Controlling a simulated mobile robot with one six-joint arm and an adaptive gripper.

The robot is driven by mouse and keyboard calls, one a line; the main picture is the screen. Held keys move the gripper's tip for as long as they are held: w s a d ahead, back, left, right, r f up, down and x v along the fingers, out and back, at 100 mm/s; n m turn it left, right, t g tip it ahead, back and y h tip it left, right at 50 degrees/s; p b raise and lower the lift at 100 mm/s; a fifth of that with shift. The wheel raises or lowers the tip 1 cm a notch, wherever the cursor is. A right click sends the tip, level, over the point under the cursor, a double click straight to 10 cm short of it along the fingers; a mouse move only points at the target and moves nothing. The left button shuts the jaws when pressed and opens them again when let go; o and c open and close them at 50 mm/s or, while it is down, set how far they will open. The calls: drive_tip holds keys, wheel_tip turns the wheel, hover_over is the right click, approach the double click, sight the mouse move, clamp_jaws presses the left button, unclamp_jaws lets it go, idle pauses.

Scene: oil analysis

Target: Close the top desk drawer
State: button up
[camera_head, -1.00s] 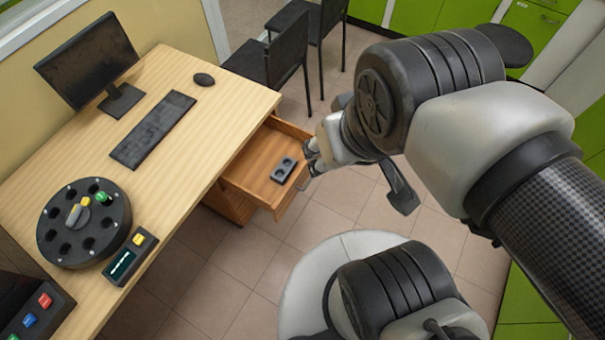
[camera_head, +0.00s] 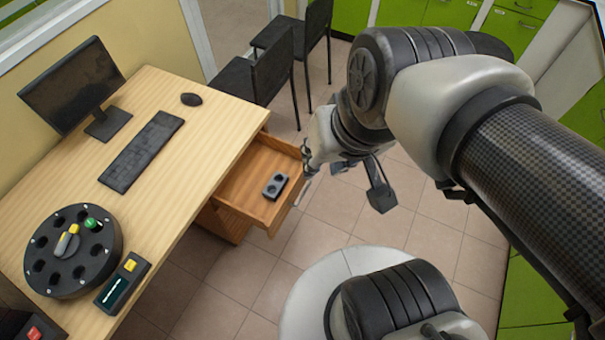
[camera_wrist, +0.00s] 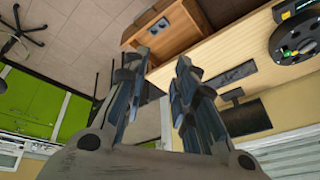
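The top desk drawer (camera_head: 262,207) is wooden and stands pulled out from under the right side of the desk (camera_head: 150,215). A dark block with two round holes (camera_head: 275,186) lies inside it. The drawer also shows at the top of the wrist view (camera_wrist: 182,28). My gripper (camera_head: 307,163) is at the drawer's front, near its handle (camera_head: 305,190). In the wrist view the two fingers (camera_wrist: 160,62) are apart with nothing visible between them. I cannot tell whether a finger touches the drawer front.
On the desk are a monitor (camera_head: 70,85), a keyboard (camera_head: 142,152), a mouse (camera_head: 191,99), a round black carousel (camera_head: 60,275) and a small device with a display (camera_head: 118,290). Dark chairs (camera_head: 262,75) stand behind the desk.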

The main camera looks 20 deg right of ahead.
drive_tip(key=w+f+m, duration=0.2)
drive_tip(key=w, duration=0.2)
drive_tip(key=w+f+m+y, duration=0.1)
drive_tip(key=w+f+m, duration=0.1)
drive_tip(key=w, duration=0.2)
drive_tip(key=w+f+m+g+y, duration=0.1)
drive_tip(key=w+f+m, duration=0.2)
drive_tip(key=shift+w+a+b, duration=0.2)
drive_tip(key=shift+w+b, duration=0.2)
clamp_jaws()
drive_tip(key=w+d+f+m+y, duration=0.1)
drive_tip(key=w+d+f+m, duration=0.3)
drive_tip(key=w+f+m, duration=0.4)
drive_tip(key=d+f+m+b, duration=0.1)
drive_tip(key=d+f+m, duration=0.4)
drive_tip(key=f, duration=0.8)
drive_tip(key=d+f+m+b, duration=0.1)
drive_tip(key=d+f+m, duration=0.4)
drive_tip(key=f, duration=0.8)
drive_tip(key=shift+h, duration=0.3)
drive_tip(key=shift+w+a+f+b, duration=0.6)
drive_tip(key=shift+w+a+f, duration=0.35)
drive_tip(key=shift+f, duration=0.55)
drive_tip(key=shift+w+a+f+b, duration=0.65)
drive_tip(key=shift+w+a+f, duration=0.3)
drive_tip(key=shift+f, duration=0.6)
drive_tip(key=shift+w+a+f+b, duration=0.6)
drive_tip(key=shift+w+a+f, duration=0.35)
drive_tip(key=shift+f, duration=0.55)
